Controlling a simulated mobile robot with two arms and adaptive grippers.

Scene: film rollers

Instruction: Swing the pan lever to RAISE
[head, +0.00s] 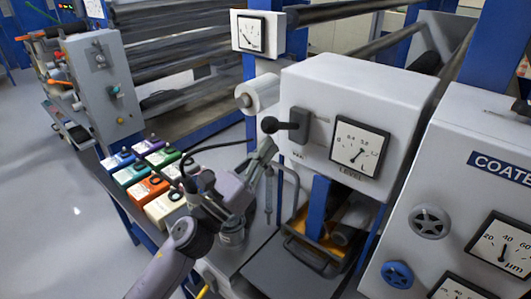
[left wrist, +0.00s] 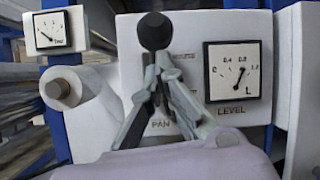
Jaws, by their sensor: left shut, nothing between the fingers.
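The pan lever (head: 284,125) is on the front of a white box unit (head: 318,88). Its round black knob (head: 269,124) sticks out from a dark pivot plate in the head view. In the left wrist view the knob (left wrist: 154,31) shows just above my fingertips, and the fingers hide most of the lever plate. The printed word PAN (left wrist: 161,124) shows below; the position labels are partly hidden. My left gripper (head: 268,146) is shut and empty, its tips just below the knob; it also shows in the left wrist view (left wrist: 158,62). I cannot tell whether they touch.
A LEVEL dial (head: 360,146) is right of the lever. A white roll (head: 257,95) sticks out to the left. An orange pan (head: 318,252) and a blue post are below. Several coloured containers (head: 152,187) stand left of my arm. A COATER cabinet (head: 475,200) is at right.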

